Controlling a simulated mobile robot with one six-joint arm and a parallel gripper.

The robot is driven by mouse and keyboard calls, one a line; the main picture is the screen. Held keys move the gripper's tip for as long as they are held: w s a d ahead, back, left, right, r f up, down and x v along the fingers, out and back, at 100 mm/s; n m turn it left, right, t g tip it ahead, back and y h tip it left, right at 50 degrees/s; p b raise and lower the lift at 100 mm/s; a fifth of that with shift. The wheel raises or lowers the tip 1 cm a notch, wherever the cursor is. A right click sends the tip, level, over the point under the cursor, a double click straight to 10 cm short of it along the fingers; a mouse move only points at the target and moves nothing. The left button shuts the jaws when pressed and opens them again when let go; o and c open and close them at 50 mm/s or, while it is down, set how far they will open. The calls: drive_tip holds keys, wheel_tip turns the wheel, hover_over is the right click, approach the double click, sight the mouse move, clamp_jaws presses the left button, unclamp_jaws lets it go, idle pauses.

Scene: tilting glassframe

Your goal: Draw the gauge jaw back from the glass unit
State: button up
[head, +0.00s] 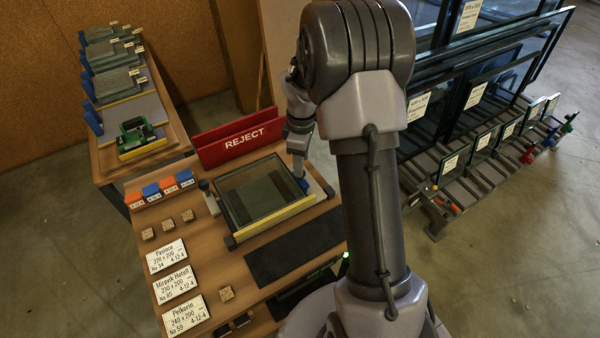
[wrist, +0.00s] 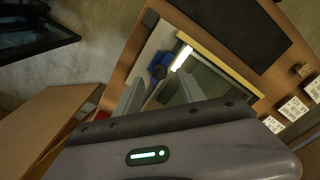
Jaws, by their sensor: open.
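The glass unit (head: 248,184), a framed dark pane, lies on the bench between light grey side pieces, with a yellow bar (head: 277,218) along its front edge. It also shows in the wrist view (wrist: 203,82), partly hidden by my gripper's body. A blue part (head: 304,184), which looks like the gauge jaw's handle, sits at the unit's right side, partly behind my gripper. In the wrist view the blue part (wrist: 158,72) lies at the fingertips. My gripper (head: 299,172) points down there; its fingers (wrist: 160,80) are apart and empty. I cannot tell whether they touch the blue part.
A red REJECT rack (head: 240,140) stands just behind the unit. Blue and orange blocks (head: 160,189), wooden cubes (head: 168,224) and label cards (head: 175,287) lie left. A black mat (head: 295,248) lies in front. Glass racks (head: 480,150) stand right, beyond my arm.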

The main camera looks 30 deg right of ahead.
wheel_tip(320, 180, down, 4)
drive_tip(key=shift+w+r+b, duration=0.1)
drive_tip(key=shift+b, duration=0.35)
clamp_jaws()
idle(1.1)
